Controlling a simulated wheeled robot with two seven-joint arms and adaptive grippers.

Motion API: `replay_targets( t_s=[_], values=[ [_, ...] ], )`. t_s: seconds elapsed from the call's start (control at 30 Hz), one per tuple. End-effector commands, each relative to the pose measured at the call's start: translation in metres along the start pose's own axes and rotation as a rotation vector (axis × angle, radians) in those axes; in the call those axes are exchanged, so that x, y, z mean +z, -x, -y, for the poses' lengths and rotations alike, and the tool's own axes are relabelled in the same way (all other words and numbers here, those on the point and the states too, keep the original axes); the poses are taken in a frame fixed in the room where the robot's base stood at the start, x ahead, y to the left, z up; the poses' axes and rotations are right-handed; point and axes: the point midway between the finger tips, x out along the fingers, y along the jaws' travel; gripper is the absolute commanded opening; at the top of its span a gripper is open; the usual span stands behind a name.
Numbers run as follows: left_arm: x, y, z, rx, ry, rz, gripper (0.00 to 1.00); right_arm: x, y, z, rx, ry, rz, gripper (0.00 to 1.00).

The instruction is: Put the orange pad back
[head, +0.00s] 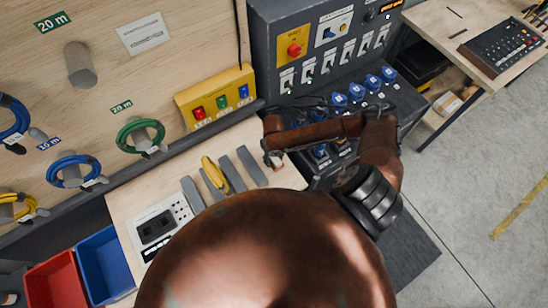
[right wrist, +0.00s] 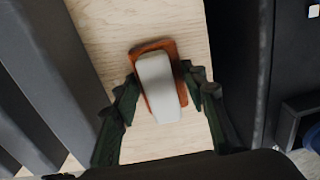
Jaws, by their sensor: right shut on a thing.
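The orange pad (right wrist: 140,48) is in the right wrist view, a flat orange-brown plate with a pale grey block on top, seen over light wood. My right gripper (right wrist: 162,85) is shut on it, with one dark finger at each side. In the head view the right gripper (head: 272,150) points down over the wooden bench (head: 290,178), right of the grey dividers (head: 251,166). Only a small part of the pad shows there. I cannot tell whether the pad touches the bench. My left gripper is out of view.
A yellow coil (head: 213,172) lies among the dividers. A yellow switch box (head: 216,97) and a dark socket panel (head: 320,92) stand behind. A white device (head: 157,228) sits at the left, near blue (head: 104,262) and red (head: 55,285) bins.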

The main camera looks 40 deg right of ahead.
Motion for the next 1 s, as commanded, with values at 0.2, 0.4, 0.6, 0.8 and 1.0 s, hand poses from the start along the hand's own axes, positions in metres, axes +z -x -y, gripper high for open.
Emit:
replay_targets(
  t_s=[0.2,0.4,0.6,0.8,1.0],
  values=[
    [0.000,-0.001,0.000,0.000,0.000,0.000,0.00,0.000,-0.001,0.000,0.000,0.001,0.000,0.01],
    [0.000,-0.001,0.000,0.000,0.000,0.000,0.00,0.000,-0.003,0.000,0.000,0.000,0.000,0.46],
    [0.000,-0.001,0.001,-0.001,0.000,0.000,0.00,0.000,-0.002,0.000,0.000,0.000,0.000,0.57],
    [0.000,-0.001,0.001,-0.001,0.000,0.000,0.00,0.000,-0.002,0.000,0.000,0.000,0.000,0.57],
    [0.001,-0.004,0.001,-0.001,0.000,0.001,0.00,0.001,0.013,0.001,-0.001,0.002,0.003,0.57]
  ],
)
